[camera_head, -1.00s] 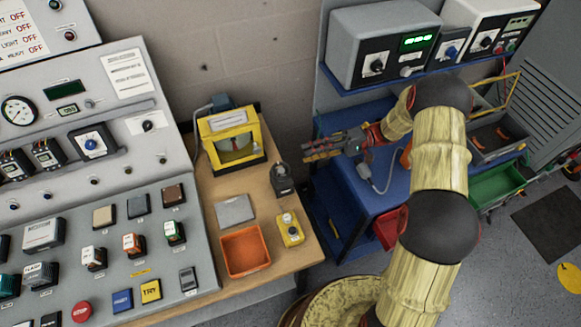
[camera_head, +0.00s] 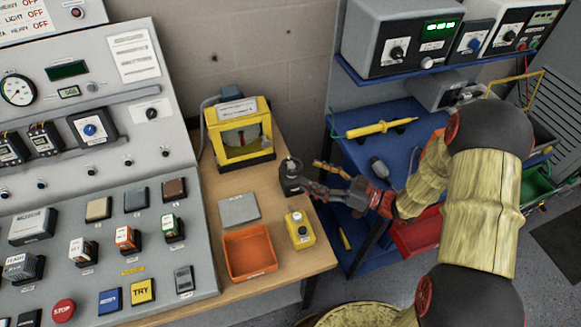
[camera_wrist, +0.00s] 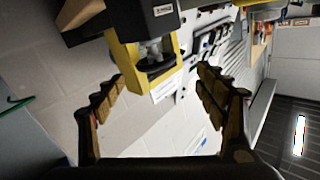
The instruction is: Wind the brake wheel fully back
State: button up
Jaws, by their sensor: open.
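I cannot pick out with certainty which part is the brake wheel. A yellow-framed unit (camera_head: 240,131) with a drum-like part behind its opening stands at the back of the wooden desk. A small dark device (camera_head: 291,178) with a knob on top stands in front of it. My gripper (camera_head: 314,176) is open and empty, just right of the dark device in the head view; whether it touches is unclear. In the wrist view my gripper (camera_wrist: 162,77) has its fingers spread, with a yellow bracket-like part (camera_wrist: 127,58) and a dark round piece (camera_wrist: 155,68) beyond and between them.
An orange tray (camera_head: 235,273), a grey plate (camera_head: 239,210) and a yellow button box (camera_head: 299,231) occupy the desk. A control console (camera_head: 120,205) stands at left. A blue shelf (camera_head: 350,120) carries a yellow probe (camera_head: 382,128), with a red bin (camera_head: 415,235) below.

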aim_at(291, 165)
jog(key=shift+w+f+n, duration=0.15)
jog(key=shift+w+n, duration=0.05)
jog(key=shift+n, duration=1)
jog(key=shift+b+x, duration=1.05)
jog(key=shift+x, duration=2.8)
jog(key=shift+c, duration=1.3)
jog(key=c, duration=0.9)
